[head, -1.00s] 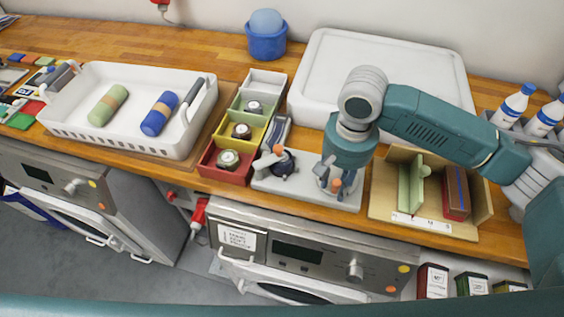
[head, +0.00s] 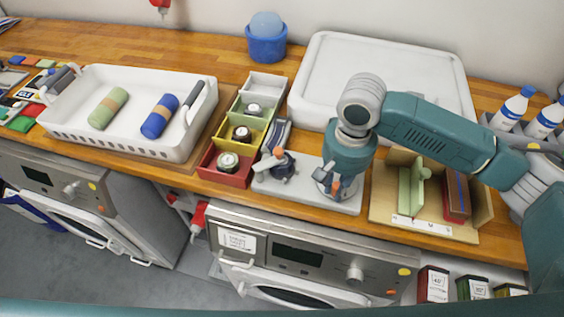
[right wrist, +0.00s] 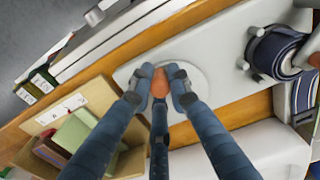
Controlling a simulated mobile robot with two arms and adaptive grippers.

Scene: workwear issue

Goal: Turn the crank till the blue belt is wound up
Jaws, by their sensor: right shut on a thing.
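A grey winder plate (head: 305,192) lies at the counter's front edge. At its left end the dark blue belt (right wrist: 280,48) shows as a striped roll in the right wrist view. A dark strip (head: 277,134), seemingly belt, runs back beside the bins. A light lever with an orange tip (head: 279,152) sits by the roll. My right gripper (head: 334,188) points down over the plate's right end. In the right wrist view its fingers are shut on the orange crank knob (right wrist: 160,83), above a pale round disc (right wrist: 187,82). The crank arm is mostly hidden. My left gripper is out of view.
Coloured bins (head: 228,160) stand close left of the winder, and a wooden holder (head: 432,227) stands close right. A white basket (head: 125,140) with green and blue rolls is farther left.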

